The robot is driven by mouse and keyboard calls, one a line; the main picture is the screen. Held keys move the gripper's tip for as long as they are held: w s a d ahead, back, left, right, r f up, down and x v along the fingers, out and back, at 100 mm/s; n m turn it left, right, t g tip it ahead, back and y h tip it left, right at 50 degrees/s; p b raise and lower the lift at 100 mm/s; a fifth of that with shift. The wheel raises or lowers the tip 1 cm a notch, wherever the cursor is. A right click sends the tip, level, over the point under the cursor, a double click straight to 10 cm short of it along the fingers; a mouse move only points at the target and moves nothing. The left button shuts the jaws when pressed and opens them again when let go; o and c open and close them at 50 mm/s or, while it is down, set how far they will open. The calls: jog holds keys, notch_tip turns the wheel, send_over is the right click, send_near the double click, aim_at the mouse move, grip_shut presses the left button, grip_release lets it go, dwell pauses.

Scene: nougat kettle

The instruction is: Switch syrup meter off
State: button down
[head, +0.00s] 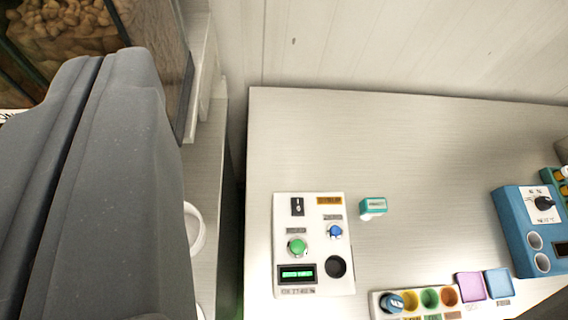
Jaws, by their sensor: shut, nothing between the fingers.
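A white control panel (315,285) lies on the light metal table, right of my gripper. It has a black rocker switch (297,206) at its upper left, a green round button (296,246), a blue knob (335,231), a dark round opening (335,266) and a lit green display (296,274). Its labels are too small to read, so I cannot tell for certain that it is the syrup meter. My gripper (103,56) is large and dark grey at the left, with its fingers shut together and empty. It is apart from the panel.
A small teal block (373,205) sits right of the panel. A blue box (514,222) with a black rotary knob (544,203) stands at the right. A tray of coloured cups (430,297) is at the bottom. A glass-sided bin of brown lumps (60,22) is upper left. The table's back is clear.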

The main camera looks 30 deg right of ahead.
jog(key=w+d+f+m+g, duration=0.1)
jog(key=d+f+g, duration=0.3)
jog(key=f, duration=0.7)
jog(key=w+d+f+m+g, duration=0.1)
jog(key=w+d+f+g, duration=0.2)
jog(key=f, duration=0.9)
jog(key=w+d+f+m+g, duration=0.1)
jog(key=w+d+f+g, duration=0.2)
jog(key=d+f, duration=0.5)
notch_tip(320, 180, down, 4)
jog(key=shift+f+g+h+b, duration=0.1)
jog(key=shift+g+h+b, duration=0.3)
jog(key=shift+g, duration=0.5)
jog(key=shift+d, duration=0.1)
send_over(298, 207)
jog(key=f, duration=1.2)
jog(key=shift+s, duration=0.3)
jog(key=shift+s+f, duration=0.1)
jog(key=shift+f, duration=0.8)
